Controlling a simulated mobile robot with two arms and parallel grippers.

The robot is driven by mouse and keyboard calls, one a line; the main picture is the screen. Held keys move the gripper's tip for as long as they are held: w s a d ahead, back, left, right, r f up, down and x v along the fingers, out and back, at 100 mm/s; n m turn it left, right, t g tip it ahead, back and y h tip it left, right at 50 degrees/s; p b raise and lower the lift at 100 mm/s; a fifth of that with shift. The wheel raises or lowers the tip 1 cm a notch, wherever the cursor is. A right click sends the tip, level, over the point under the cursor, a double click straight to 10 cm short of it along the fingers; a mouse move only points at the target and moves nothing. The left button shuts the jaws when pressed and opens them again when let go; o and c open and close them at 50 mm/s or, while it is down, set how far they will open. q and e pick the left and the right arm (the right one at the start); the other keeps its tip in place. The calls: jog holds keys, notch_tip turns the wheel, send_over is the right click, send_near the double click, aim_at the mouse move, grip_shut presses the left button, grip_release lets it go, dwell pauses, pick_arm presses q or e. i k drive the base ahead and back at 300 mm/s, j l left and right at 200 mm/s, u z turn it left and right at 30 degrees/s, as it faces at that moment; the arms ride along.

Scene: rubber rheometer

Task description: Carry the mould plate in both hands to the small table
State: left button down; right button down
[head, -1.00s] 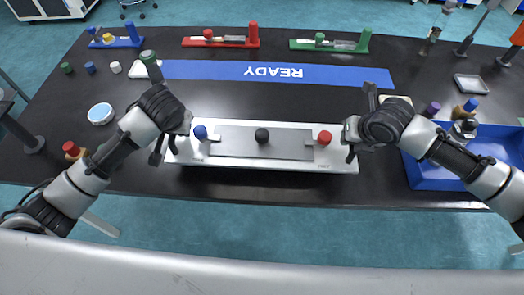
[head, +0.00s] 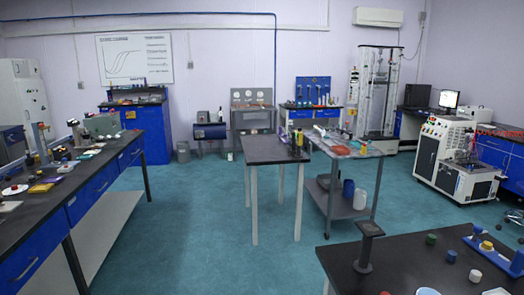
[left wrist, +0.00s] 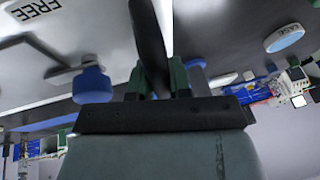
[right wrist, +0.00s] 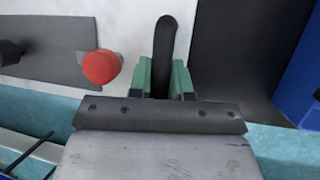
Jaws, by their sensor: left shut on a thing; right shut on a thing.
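The mould plate is out of the head view and shows only in part in the wrist views. In the right wrist view, its pale plate (right wrist: 135,25) carries a red knob (right wrist: 100,67). My right gripper (right wrist: 165,80) is shut on the black handle at that end. In the left wrist view, the plate (left wrist: 95,25) shows a blue knob (left wrist: 92,85) and the word FREE. My left gripper (left wrist: 160,82) is shut on the black handle there. The likely small table (head: 275,149), narrow and dark-topped, stands mid-room in the head view.
A grey trolley (head: 345,148) with bottles and trays stands against the small table's right side. A long bench (head: 75,185) runs along the left. The corner of a dark bench (head: 425,265) fills the lower right. Open floor (head: 190,225) lies before the small table.

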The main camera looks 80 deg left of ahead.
aim_at(260, 150)
jog(key=k+j+u, duration=0.1)
jog(key=k+u, duration=0.15)
jog(key=k, duration=0.3)
jog(key=u, duration=2.15)
jog(key=i+u, duration=0.3)
jog(key=l+u, duration=0.1)
jog(key=u, duration=0.25)
jog(key=i+l, duration=0.3)
jog(key=i, duration=0.2)
jog(key=i+l, duration=0.3)
jog(key=i, duration=0.25)
jog(key=i+l, duration=0.1)
jog(key=i, duration=1.35)
jog(key=i+l, duration=0.1)
jog(key=i, duration=1.4)
